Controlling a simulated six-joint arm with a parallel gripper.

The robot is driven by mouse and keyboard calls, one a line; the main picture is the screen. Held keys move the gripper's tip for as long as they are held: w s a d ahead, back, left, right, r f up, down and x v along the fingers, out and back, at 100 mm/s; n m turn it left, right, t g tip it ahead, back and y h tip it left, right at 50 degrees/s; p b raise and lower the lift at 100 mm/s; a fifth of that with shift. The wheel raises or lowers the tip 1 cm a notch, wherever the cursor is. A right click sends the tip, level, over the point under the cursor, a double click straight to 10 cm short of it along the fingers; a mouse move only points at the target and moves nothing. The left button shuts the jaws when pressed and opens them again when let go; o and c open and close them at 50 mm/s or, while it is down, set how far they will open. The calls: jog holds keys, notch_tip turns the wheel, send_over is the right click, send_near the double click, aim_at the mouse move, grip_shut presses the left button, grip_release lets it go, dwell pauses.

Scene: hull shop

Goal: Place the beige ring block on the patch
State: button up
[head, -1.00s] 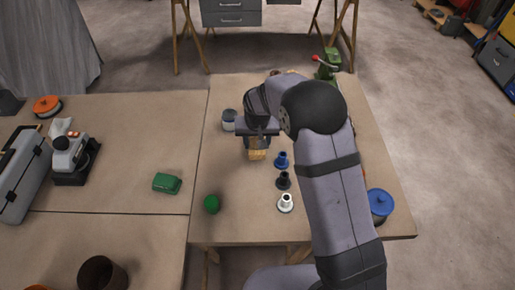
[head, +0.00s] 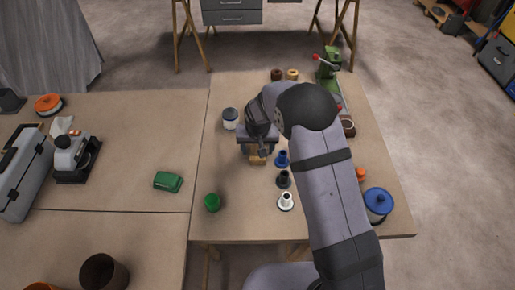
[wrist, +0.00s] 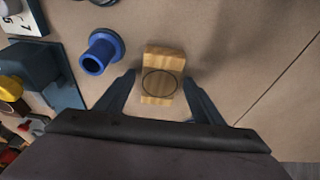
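A beige wooden block (head: 258,160) with a dark ring outline on its top lies on the right-hand bench; it also shows in the wrist view (wrist: 162,62). My gripper (wrist: 160,77) is open, with one finger on each side of the block and visible gaps between. In the head view my gripper (head: 258,149) is right at the block and partly hides it. I cannot tell how far above the bench the fingertips are. A small beige ring-like piece (head: 293,74) stands at the back beside a brown one (head: 276,74). I cannot make out a separate patch.
Blue (head: 282,158), black (head: 284,179) and white (head: 286,202) flanged pieces stand right of the block. A green cylinder (head: 212,203) is front left, a jar (head: 230,118) behind left.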

jog(key=shift+r, duration=0.1)
jog(key=shift+r, duration=0.2)
jog(key=b+v, duration=0.1)
jog(key=v, duration=1)
jog(key=shift+r+b, duration=0.35)
jog(key=shift+s, duration=0.1)
jog(key=s+d+f+g, duration=0.1)
jog(key=s+d, duration=0.6)
jog(key=s, duration=0.5)
jog(key=s+d+f+g, duration=0.1)
jog(key=s+d+g, duration=0.1)
jog(key=s+d, duration=0.5)
jog(key=s, duration=0.6)
jog(key=shift+s, duration=0.3)
jog(key=shift+o, duration=0.5)
jog(key=shift+s, duration=0.35)
jog(key=shift+r, duration=0.1)
